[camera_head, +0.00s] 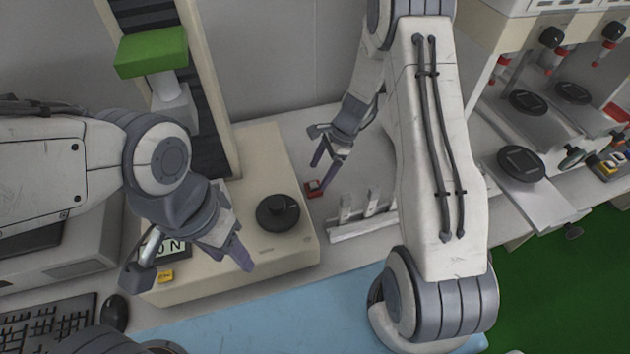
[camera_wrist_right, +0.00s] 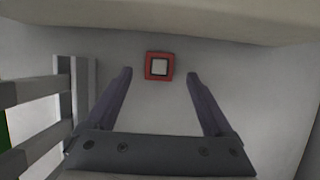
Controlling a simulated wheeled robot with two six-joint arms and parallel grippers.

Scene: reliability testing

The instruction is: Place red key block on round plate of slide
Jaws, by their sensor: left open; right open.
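The red key block (camera_head: 314,189) is a small red square with a pale centre. It lies on the white bench just right of the beige machine. It also shows in the right wrist view (camera_wrist_right: 159,67), ahead of and between the two fingers. My right gripper (camera_head: 330,158) is open and empty, above and beside the block, apart from it. My left gripper (camera_head: 240,255) hangs over the front of the beige machine, open, with nothing visible in it. Round black plates stand on slides at the right; one round plate (camera_head: 522,163) is nearest.
A white rack (camera_head: 362,215) stands on the bench right of the red block. A keyboard (camera_head: 45,325) and mouse (camera_head: 114,312) lie front left.

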